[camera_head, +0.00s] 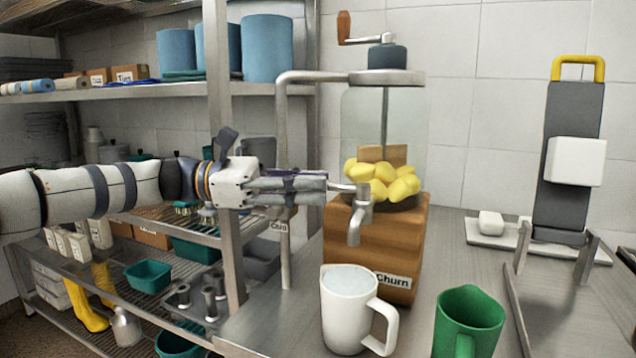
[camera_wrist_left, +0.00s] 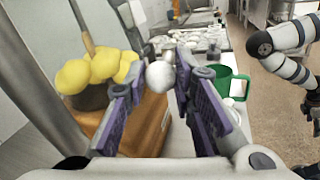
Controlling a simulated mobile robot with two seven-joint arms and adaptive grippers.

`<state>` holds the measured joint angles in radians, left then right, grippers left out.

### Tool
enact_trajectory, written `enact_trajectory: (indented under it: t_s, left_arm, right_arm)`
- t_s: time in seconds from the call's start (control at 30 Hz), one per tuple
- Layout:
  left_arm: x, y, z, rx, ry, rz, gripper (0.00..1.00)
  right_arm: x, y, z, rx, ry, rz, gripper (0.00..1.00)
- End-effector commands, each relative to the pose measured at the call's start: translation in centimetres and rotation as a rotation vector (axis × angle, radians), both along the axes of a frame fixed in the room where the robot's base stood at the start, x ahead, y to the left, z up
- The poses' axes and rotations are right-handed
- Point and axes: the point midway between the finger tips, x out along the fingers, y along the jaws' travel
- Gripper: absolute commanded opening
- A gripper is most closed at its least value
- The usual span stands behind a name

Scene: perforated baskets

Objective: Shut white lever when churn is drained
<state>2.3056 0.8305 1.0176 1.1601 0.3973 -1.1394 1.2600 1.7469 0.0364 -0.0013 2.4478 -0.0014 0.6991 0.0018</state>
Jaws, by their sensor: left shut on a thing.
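The wooden churn (camera_head: 375,243) stands on the steel counter, with a clear cylinder, a crank on top and yellow lumps (camera_head: 392,185) inside. No liquid shows around the lumps. My left gripper (camera_head: 328,188) reaches in from the left at the churn's tap (camera_head: 356,225). In the left wrist view its fingers (camera_wrist_left: 158,88) are closed around the round white lever knob (camera_wrist_left: 159,76). The fingers hide most of the lever in the head view. A white mug (camera_head: 343,315) under the spout holds pale liquid near its rim. No stream shows below the spout. My right gripper is not seen.
A green mug (camera_head: 468,320) stands right of the white mug. A dark stand with a yellow handle (camera_head: 578,68) and a white block (camera_head: 575,161) is at the back right. A steel post (camera_head: 218,110) and shelves stand left, close to my left arm.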

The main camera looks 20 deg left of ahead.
Motion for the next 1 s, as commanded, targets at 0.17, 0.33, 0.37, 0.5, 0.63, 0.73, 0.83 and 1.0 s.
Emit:
enact_trajectory:
  t_s: [0.17,0.33,0.37,0.5,0.63,0.73,0.83,1.0]
  left_arm:
    - [-0.1,-0.2,-0.2,0.003,0.003,-0.004,0.00]
    - [-0.1,-0.2,-0.3,0.003,0.003,-0.004,0.37]
    - [-0.1,-0.2,-0.2,0.003,0.003,-0.004,0.44]
    - [0.0,-0.1,-0.2,0.002,0.002,-0.004,0.44]
    - [0.0,-0.1,-0.1,0.001,0.001,-0.003,0.44]
    - [-0.1,0.7,-0.1,0.001,0.000,0.000,0.44]
    - [-0.5,3.0,-0.1,0.001,0.001,0.003,0.44]
    - [-1.4,7.6,-0.1,0.002,-0.001,0.002,0.44]
  right_arm:
    - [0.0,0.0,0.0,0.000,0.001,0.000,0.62]
    - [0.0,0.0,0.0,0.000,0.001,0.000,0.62]
    - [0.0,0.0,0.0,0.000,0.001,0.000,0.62]
    - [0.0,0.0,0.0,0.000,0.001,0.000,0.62]
    - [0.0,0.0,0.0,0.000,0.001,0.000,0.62]
    - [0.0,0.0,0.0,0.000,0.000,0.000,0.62]
    - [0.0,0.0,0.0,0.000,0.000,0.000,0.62]
    - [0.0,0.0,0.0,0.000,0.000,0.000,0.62]
